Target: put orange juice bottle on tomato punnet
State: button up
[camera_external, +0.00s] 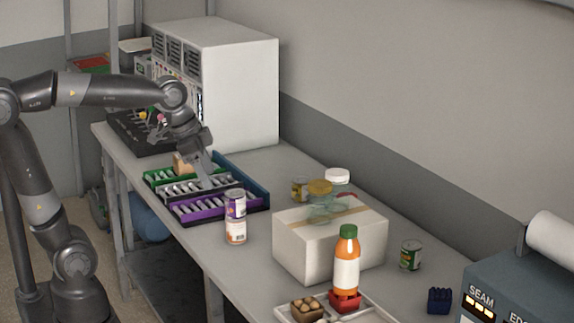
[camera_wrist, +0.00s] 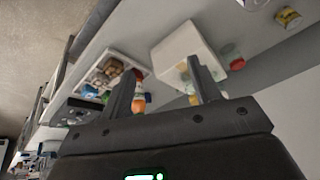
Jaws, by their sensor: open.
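The orange juice bottle (camera_external: 346,272), orange with a green cap and white label, stands upright on the red tomato punnet (camera_external: 345,302), in the white tray at the front. The bottle hides part of the punnet. In the wrist view the bottle (camera_wrist: 138,105) and the red of the punnet (camera_wrist: 138,75) appear beside the left finger, partly hidden by it. My gripper (camera_external: 207,178) is open and empty, well away from the bottle, over the rows of coloured bins. Its two fingers (camera_wrist: 163,75) show apart in the wrist view.
An egg carton (camera_external: 308,309) shares the white tray (camera_external: 374,317). A large white box (camera_external: 300,245) with jars by it stands behind the bottle. Two stacked cans (camera_external: 235,218) stand near the purple bin (camera_external: 200,217). A green can (camera_external: 411,255) and a blue crate (camera_external: 439,300) are at right.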

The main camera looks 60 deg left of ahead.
jog(key=s+a+f+n+t+y, duration=0.1)
jog(key=s+a+f+n, duration=0.4)
jog(key=s, duration=0.5)
jog(key=shift+s+a+f+n, duration=0.15)
jog(key=shift+a+f+n, duration=0.2)
jog(key=shift+a, duration=0.65)
